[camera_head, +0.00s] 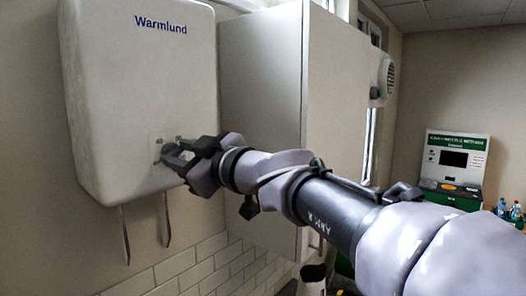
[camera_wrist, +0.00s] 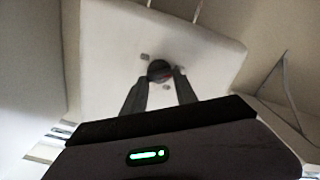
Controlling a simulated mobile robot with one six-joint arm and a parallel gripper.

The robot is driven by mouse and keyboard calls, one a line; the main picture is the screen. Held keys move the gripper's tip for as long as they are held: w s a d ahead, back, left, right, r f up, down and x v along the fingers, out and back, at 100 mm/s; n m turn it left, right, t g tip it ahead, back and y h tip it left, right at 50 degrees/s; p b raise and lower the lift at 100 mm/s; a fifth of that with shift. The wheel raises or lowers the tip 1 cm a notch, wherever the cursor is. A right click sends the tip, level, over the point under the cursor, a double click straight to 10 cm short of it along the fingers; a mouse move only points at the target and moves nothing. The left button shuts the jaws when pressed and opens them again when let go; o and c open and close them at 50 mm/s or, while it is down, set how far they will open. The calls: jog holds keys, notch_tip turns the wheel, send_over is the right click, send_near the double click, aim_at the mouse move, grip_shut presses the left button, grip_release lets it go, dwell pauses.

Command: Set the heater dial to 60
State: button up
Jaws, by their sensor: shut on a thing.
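The heater (camera_head: 135,80) is a white box marked "Warmlund" on the wall at the left of the head view. It also fills the upper middle of the wrist view (camera_wrist: 110,50). Its dial (camera_wrist: 158,70) is a dark round knob with a small red mark at its right side in the wrist view. My gripper (camera_head: 170,154) reaches the dial at the heater's lower right front. In the wrist view its two fingers (camera_wrist: 160,88) are shut on the dial, one at each side. In the head view the fingers mostly hide the dial. The scale numbers cannot be read.
A tall white cabinet (camera_head: 255,110) stands close to the right of the heater, behind my arm. Two pipes (camera_head: 125,235) hang below the heater. White tiles (camera_head: 205,262) cover the lower wall. A green and white machine (camera_head: 455,165) and several bottles (camera_head: 508,210) are at the far right.

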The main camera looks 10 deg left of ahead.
grip_shut()
